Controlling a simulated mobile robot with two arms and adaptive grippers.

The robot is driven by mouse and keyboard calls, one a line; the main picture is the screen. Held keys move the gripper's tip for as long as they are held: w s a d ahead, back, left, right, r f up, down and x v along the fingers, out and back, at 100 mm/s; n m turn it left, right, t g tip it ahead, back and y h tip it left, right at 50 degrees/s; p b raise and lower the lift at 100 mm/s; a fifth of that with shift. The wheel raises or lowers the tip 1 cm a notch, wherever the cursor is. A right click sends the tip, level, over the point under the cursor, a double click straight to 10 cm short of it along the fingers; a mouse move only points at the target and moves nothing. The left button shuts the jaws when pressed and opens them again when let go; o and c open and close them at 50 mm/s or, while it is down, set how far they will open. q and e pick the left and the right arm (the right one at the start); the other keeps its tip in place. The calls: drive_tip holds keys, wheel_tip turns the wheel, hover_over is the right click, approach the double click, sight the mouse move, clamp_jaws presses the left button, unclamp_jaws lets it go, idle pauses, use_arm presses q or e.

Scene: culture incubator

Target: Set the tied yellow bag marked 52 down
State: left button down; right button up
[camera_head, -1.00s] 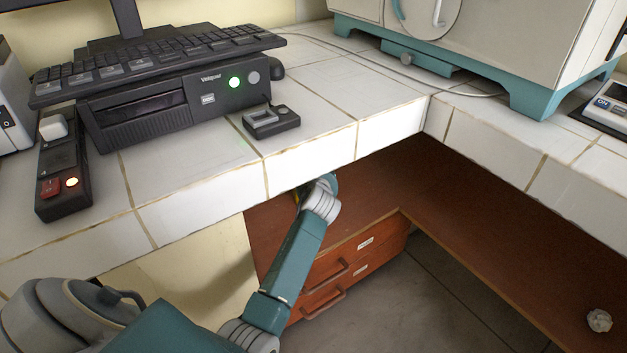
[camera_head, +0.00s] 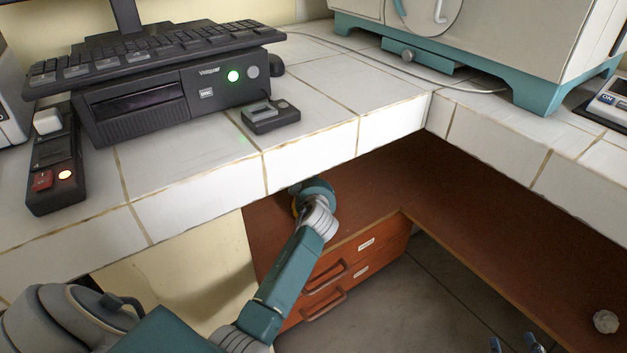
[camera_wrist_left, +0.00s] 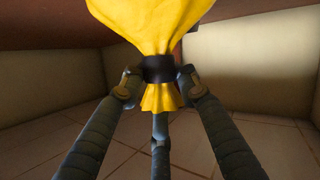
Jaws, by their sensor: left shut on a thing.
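The yellow bag (camera_wrist_left: 150,28) fills the top middle of the left wrist view, with a dark band (camera_wrist_left: 159,69) tied around its neck and a short flared yellow tail below. The number on it is not visible. My left gripper (camera_wrist_left: 158,80) has its dark fingers shut on the bag at the tied neck. In the head view my left arm reaches under the tiled counter, and its fingers and most or all of the bag are hidden there. Tips of what looks like my right gripper (camera_head: 516,345) show at the bottom right edge, too cut off to judge.
The white tiled counter (camera_head: 200,195) overhangs a brown wooden shelf (camera_head: 480,235) and drawers (camera_head: 352,272). A black device (camera_head: 180,95) with a keyboard stands on top. A crumpled pale ball (camera_head: 605,321) lies at the lower right. The wrist view shows tiled floor (camera_wrist_left: 275,140) and walls.

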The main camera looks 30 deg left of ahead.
use_arm(q)
drive_tip(key=shift+r, duration=0.1)
idle(0.3)
drive_tip(key=c, duration=1.3)
unclamp_jaws()
